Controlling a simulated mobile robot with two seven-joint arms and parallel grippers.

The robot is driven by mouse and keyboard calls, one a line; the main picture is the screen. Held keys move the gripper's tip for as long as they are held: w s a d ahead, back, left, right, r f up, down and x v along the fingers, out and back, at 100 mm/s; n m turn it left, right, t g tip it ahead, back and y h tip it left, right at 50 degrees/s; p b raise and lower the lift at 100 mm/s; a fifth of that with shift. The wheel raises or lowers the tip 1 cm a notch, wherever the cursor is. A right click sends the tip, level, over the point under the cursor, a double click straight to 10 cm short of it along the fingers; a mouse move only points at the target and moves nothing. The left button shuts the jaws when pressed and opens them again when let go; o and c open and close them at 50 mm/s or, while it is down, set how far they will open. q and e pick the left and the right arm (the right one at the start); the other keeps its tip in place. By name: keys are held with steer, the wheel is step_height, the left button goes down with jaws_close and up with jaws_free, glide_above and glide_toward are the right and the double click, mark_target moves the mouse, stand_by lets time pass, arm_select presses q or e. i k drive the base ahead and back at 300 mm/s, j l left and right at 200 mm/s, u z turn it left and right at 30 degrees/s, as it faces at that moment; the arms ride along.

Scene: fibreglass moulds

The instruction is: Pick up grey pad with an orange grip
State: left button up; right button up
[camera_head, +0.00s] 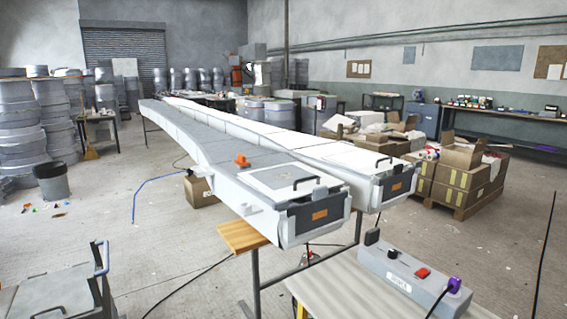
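A small orange piece (242,161) sits on top of the near long grey-white mould (215,150). It may be the orange grip, but it is too small to tell whether a grey pad lies under it. The near mould's end also has a dark grey panel with an orange patch (320,215). The mould behind it has a similar dark panel with an orange patch (397,186). Neither of my grippers shows in the head view.
A grey table (335,290) at the front right bears a grey control box (405,275) with a red switch and purple plug. A grey cart (50,295) stands at lower left. Boxes on a pallet (455,190) stand at right. Cables cross the floor; open floor lies left of the moulds.

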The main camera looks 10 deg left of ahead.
mark_target(241, 162)
steer(key=i+j+z, duration=0.15)
steer(key=z, duration=0.3)
steer(key=i+j+z, duration=0.1)
steer(key=j+z, duration=0.35)
steer(key=i+j+z, duration=0.2)
steer(key=j, duration=0.2)
steer(key=j+z, duration=0.2)
steer(key=j, duration=0.2)
steer(key=j+z, duration=0.2)
steer(key=j, duration=2.4)
steer(key=k+z, duration=0.05)
